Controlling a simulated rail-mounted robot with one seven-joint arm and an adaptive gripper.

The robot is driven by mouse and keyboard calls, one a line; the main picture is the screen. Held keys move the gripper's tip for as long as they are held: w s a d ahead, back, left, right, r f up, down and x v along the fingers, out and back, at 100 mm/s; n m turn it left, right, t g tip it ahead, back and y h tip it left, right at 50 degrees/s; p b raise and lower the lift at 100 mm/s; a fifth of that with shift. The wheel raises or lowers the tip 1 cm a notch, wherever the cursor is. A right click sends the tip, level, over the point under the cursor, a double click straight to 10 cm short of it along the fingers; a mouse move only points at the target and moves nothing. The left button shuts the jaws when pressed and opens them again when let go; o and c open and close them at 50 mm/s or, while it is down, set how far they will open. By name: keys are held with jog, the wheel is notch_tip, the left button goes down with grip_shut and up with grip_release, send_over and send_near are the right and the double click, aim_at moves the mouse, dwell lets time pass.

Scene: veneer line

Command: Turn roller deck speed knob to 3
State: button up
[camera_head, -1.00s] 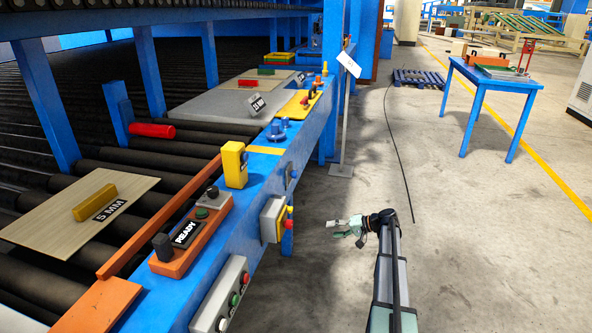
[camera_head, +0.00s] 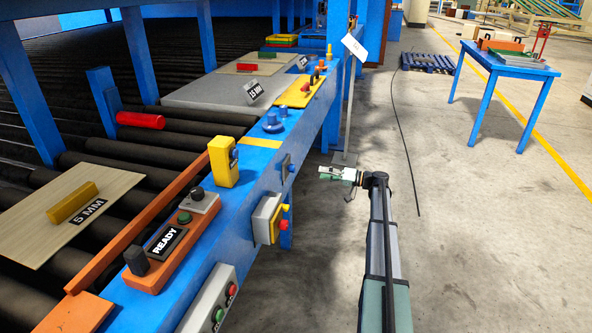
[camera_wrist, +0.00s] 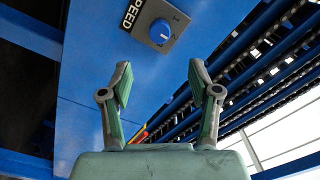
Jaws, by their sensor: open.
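The speed knob (camera_wrist: 162,30) is a round blue knob on a dark grey plate, beside a black label reading "SPEED", near the top of the wrist view. Its scale is too small to read. In the head view, a small plate with a blue knob (camera_head: 290,166) on the side of the blue beam seems to be the same one. My gripper (camera_wrist: 159,82) is open and empty, and the knob shows beyond the gap between its fingertips, apart from them. In the head view my gripper (camera_head: 332,173) is over the floor to the right of the beam, pointing left.
A grey box with red and yellow buttons (camera_head: 265,219) sticks out from the blue beam (camera_head: 228,230) nearer to me. A thin grey post (camera_head: 347,115) with a white tag stands behind my gripper. A blue table (camera_head: 487,67) stands far right.

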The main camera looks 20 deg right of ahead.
aim_at(291, 168)
jog(key=x, duration=1.2)
jog(key=shift+w, duration=0.1)
jog(key=c, duration=1.2)
